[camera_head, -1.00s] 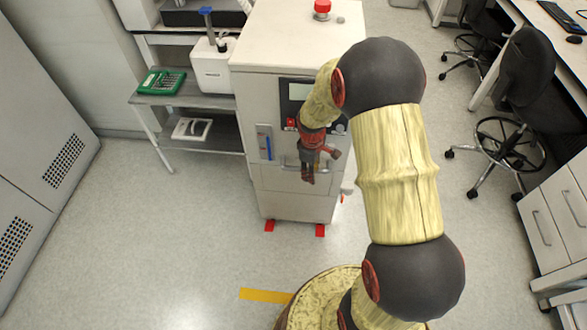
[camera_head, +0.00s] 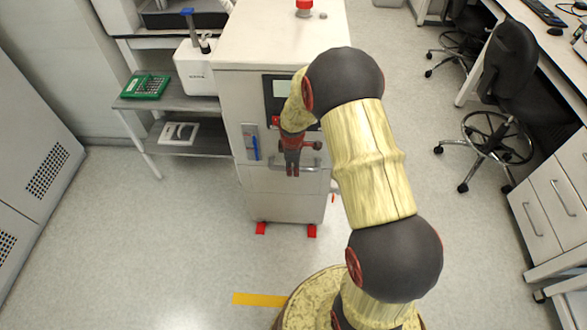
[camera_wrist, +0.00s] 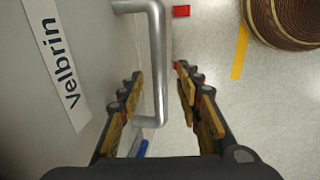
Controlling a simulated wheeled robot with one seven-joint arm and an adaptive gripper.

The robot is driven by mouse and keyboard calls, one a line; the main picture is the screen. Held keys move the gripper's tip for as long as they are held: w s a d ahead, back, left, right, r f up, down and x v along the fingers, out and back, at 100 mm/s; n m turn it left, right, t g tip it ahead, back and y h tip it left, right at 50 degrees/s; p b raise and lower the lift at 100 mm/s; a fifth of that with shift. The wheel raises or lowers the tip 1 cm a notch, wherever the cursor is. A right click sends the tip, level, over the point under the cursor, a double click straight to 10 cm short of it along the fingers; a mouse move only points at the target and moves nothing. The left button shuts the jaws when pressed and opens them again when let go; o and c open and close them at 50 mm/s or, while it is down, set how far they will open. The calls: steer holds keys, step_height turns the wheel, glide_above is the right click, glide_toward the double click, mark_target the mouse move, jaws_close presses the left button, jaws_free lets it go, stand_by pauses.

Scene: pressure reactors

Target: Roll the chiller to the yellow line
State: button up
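The chiller (camera_head: 284,207) is a tall pale grey cabinet with a dark control panel and a horizontal metal handle (camera_head: 311,165) on its front. It stands back from the yellow line (camera_head: 259,299), with bare floor between them. My gripper (camera_head: 292,173) is at the handle. In the wrist view, the open fingers of my gripper (camera_wrist: 159,75) lie either side of the handle bar (camera_wrist: 159,60), with gaps visible. The yellow line (camera_wrist: 239,52) also shows there, at upper right. Part of the chiller's front is hidden behind my arm.
Red pieces (camera_head: 311,231) lie at the chiller's base. A shelf unit (camera_head: 185,140) with a green rack (camera_head: 146,87) stands close on the left. An office chair (camera_head: 507,85) and drawers (camera_head: 547,215) are on the right. The floor in front is clear.

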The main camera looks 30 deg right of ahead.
steer(key=shift+w+f, duration=0.15)
steer(key=shift+f, duration=0.45)
steer(key=shift+c, duration=0.4)
steer(key=c, duration=0.8)
jaws_close()
